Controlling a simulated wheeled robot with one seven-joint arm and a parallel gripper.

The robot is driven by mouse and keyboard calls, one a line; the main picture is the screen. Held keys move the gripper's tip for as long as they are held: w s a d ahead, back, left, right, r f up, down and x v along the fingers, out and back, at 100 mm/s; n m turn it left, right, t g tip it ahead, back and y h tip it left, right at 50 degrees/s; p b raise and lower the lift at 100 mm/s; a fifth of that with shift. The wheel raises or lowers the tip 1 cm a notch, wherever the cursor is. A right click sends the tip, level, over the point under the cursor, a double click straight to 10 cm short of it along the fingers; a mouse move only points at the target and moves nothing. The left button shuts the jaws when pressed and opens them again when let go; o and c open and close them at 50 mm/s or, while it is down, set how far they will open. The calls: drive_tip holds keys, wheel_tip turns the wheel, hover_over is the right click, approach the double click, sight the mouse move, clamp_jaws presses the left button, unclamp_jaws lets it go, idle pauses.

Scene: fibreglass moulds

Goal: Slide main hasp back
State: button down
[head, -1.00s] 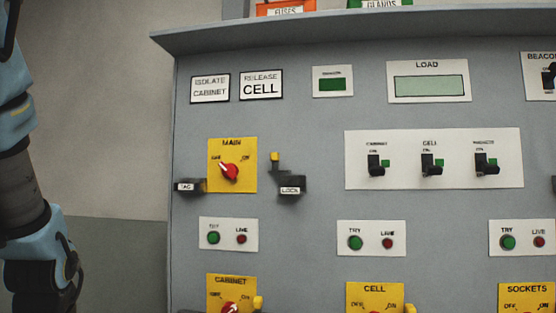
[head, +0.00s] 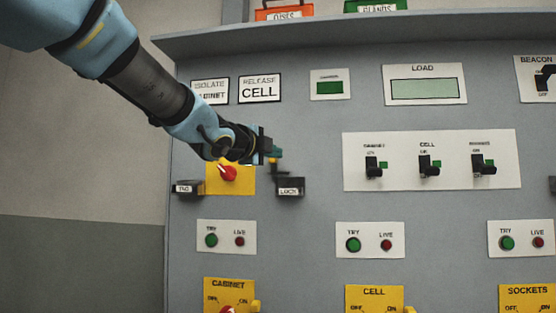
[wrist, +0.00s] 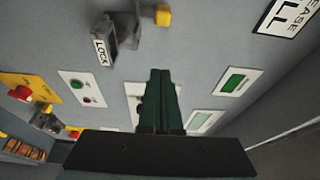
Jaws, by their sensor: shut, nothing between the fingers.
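The main hasp shows in the wrist view as a yellow tip (wrist: 163,16) on a dark bar, close to the black box labelled LOCK (wrist: 103,48). In the head view the LOCK box (head: 290,187) sits right of the yellow MAIN plate (head: 243,184) with its red knob (head: 228,173), and the hasp (head: 274,161) is mostly hidden. My gripper (head: 277,153) is in front of the hasp's upper end. Its green fingers (wrist: 162,75) are shut and empty. I cannot tell whether they touch the hasp.
A black TAG holder (head: 187,188) is at the plate's lower left. The ISOLATE CABINET label (head: 210,90) is partly behind my arm. Three black switches on a white plate (head: 435,145) stand to the right. A ledge (head: 350,22) juts out along the panel top.

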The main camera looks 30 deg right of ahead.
drive_tip(key=shift+d, duration=0.1)
drive_tip(key=w+d+p, duration=0.6)
drive_tip(key=shift+w+d+r, duration=0.25)
drive_tip(key=shift+w+r, duration=0.05)
drive_tip(key=shift+w+a+f+p, duration=0.2)
drive_tip(key=shift+w+a+p, duration=0.15)
drive_tip(key=shift+f, duration=0.1)
idle(0.3)
